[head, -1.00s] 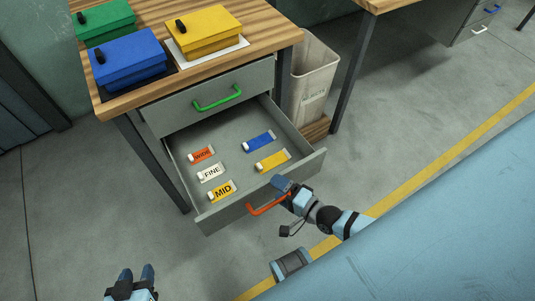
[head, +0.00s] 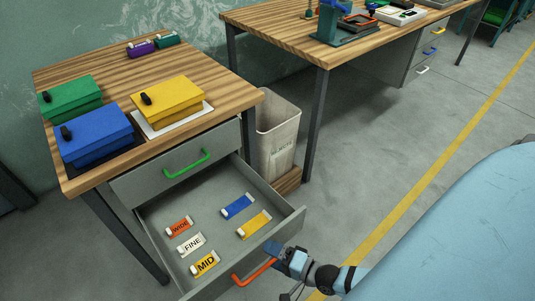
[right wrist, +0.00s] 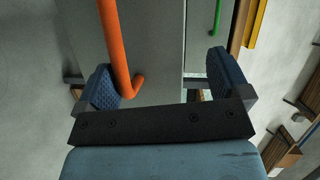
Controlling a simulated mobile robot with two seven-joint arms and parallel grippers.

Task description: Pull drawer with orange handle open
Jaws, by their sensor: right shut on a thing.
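The drawer (head: 236,190) with the orange handle (head: 252,274) stands well open from the grey cabinet under the near wooden bench. Inside lie several labelled items, including an orange WIDE (head: 180,227), a white FINE (head: 193,243) and a yellow MID (head: 206,263). My right gripper (head: 277,252) is at the right end of the orange handle, shut on it. In the right wrist view, the handle's bent end (right wrist: 119,50) is between my fingers, close to the left one. My left gripper is out of view.
Above is a shut drawer with a green handle (head: 186,164). Green (head: 72,102), blue (head: 95,137) and yellow (head: 170,100) boxes stand on the bench (head: 100,70). A bin (head: 278,135) stands right of the cabinet. The floor to the right is clear, with a yellow line.

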